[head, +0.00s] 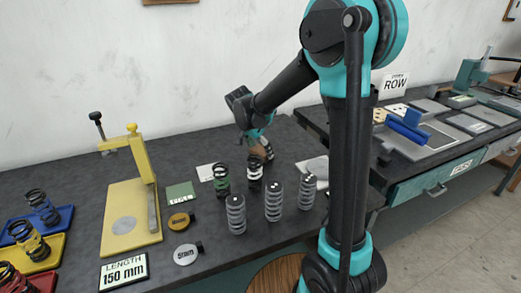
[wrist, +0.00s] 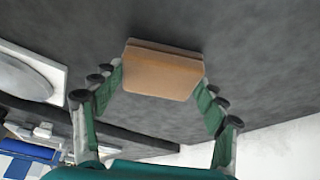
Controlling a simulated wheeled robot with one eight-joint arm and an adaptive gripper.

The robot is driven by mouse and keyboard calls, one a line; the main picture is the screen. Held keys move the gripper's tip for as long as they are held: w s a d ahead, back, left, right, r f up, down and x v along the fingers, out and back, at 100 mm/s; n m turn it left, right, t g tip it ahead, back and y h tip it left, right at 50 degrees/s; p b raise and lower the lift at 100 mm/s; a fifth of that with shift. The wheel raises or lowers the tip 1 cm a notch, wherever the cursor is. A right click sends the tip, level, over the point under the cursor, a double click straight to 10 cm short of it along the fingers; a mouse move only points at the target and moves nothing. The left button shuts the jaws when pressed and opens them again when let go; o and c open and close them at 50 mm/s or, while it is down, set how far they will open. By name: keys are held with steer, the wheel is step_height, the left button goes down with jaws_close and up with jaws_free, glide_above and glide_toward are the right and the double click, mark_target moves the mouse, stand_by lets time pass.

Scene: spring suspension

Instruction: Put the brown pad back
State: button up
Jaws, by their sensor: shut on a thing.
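The brown pad (wrist: 162,75) is a flat tan block between the two green-sided fingers of my gripper (wrist: 160,92) in the wrist view. My gripper is shut on it, one finger at each side. The dark worktop lies beyond the pad; I cannot tell whether the pad touches it. In the head view my gripper (head: 262,152) is low over the back of the dark table, behind the row of springs. A bit of brown shows there, mostly hidden by the fingers.
Several springs (head: 274,203) stand on the table (head: 215,255) in front of my gripper. A yellow press (head: 134,212), a green card (head: 181,193) and coloured trays (head: 39,250) are to the left. A white card (head: 206,172) lies left of my gripper. The wall is close behind.

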steer(key=o, duration=1.1)
steer(key=shift+f, duration=0.1)
steer(key=v, duration=1.2)
